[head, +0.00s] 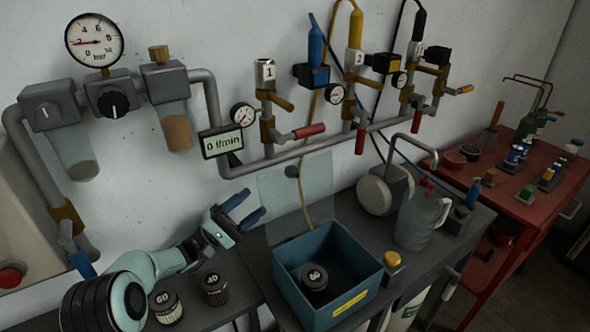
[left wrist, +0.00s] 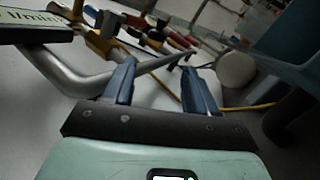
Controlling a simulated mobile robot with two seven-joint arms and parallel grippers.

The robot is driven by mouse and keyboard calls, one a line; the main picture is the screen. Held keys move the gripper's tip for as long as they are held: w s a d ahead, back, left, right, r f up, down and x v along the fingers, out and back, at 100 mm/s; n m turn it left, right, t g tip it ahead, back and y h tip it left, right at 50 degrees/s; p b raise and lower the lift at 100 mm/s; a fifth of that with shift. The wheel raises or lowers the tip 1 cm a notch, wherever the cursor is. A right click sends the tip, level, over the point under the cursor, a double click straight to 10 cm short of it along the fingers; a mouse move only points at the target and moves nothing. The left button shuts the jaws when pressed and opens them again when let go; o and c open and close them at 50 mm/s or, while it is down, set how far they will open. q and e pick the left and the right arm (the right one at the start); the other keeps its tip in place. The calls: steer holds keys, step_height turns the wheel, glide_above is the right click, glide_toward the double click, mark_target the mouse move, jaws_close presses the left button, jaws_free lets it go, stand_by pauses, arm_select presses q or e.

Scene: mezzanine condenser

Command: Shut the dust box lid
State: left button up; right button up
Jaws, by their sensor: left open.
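The dust box (head: 318,293) is a blue open-topped box with a yellow label, on the dark bench. Its clear lid (head: 310,200) stands upright at the back edge, open, with a small dark knob (head: 292,171) near its top. A black canister marked 60 (head: 314,280) is inside the box. My left gripper (head: 250,204) is open and empty, its blue fingers just left of the lid. In the left wrist view both fingers (left wrist: 160,82) are spread with nothing between them; the clear lid is hard to make out there. My right gripper is not in view.
Two canisters, marked 60 (head: 166,306) and 40 (head: 215,289), stand left of the box. A yellow button (head: 393,260) and a clear jug (head: 420,220) are to its right. Wall pipes with valves and a flow display (head: 222,142) run behind.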

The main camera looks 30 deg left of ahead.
mark_target(291, 172)
arm_select(q)
steer(key=p+x, duration=0.1)
steer(key=x, duration=0.5)
steer(key=p+x, duration=0.1)
steer(key=x, duration=0.5)
steer(key=shift+s+r+p, duration=0.2)
steer(key=shift+r+p, duration=0.1)
steer(key=shift+w+d+r, duration=0.25)
steer(key=shift+w+d, duration=0.1)
steer(key=shift+w, duration=0.15)
jaws_close()
